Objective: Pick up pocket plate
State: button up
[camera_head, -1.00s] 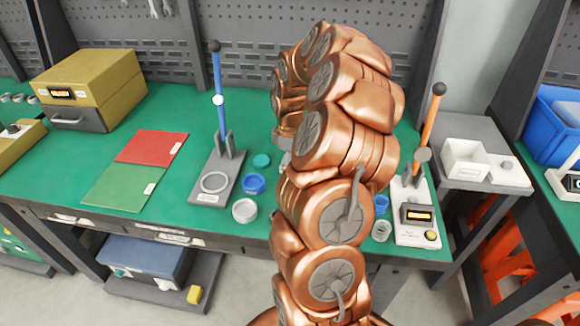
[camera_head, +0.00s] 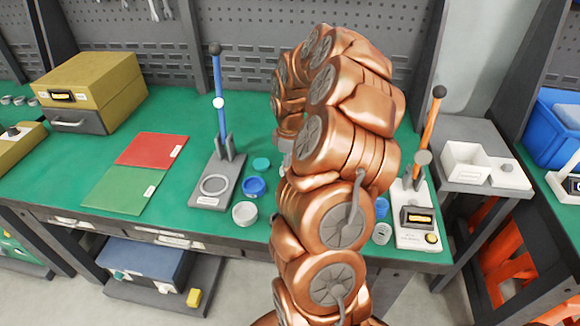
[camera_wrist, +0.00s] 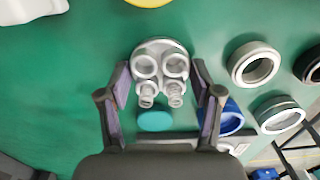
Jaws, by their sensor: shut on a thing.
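The pocket plate (camera_wrist: 160,49) is a pale grey round plate in the upper middle of the wrist view. It has two round pockets, and two small ribbed cylindrical parts show at its lower side. My gripper (camera_wrist: 160,84) has one dark finger on each side of the plate and is shut on it. I cannot tell whether the plate is clear of the green table (camera_wrist: 60,110). In the head view my copper arm hides the gripper and the plate.
A teal disc (camera_wrist: 155,121), a blue cup (camera_wrist: 230,119) and grey rings (camera_wrist: 253,64) lie near my gripper. In the head view, a blue-lever press (camera_head: 218,180) stands left of my arm and an orange-lever press (camera_head: 415,213) right of it. Red and green mats (camera_head: 120,190) lie left.

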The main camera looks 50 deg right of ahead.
jog(key=shift+r+b, duration=0.4)
jog(key=shift+r, duration=1.3)
jog(key=s+a+b, duration=0.1)
jog(key=s+a, duration=0.2)
jog(key=a, duration=0.1)
jog(key=s+a+r+b, duration=0.1)
jog(key=s+a, duration=0.2)
jog(key=a, duration=0.1)
jog(key=s+a+b, duration=0.1)
jog(key=s+a, duration=0.3)
jog(key=shift+r, duration=0.15)
jog(key=w+a+r+m, duration=0.1)
jog(key=w+a+m, duration=0.15)
jog(key=w, duration=0.45)
jog(key=w+a+r+m, duration=0.1)
jog(key=w+a+r, duration=0.15)
jog(key=w, duration=0.45)
jog(key=w+a+r+m, duration=0.1)
jog(key=w+a+m, duration=0.2)
jog(key=w+a, duration=0.8)
jog(key=a, duration=0.3)
jog(key=shift+w+m, duration=0.3)
jog(key=shift+m, duration=0.05)
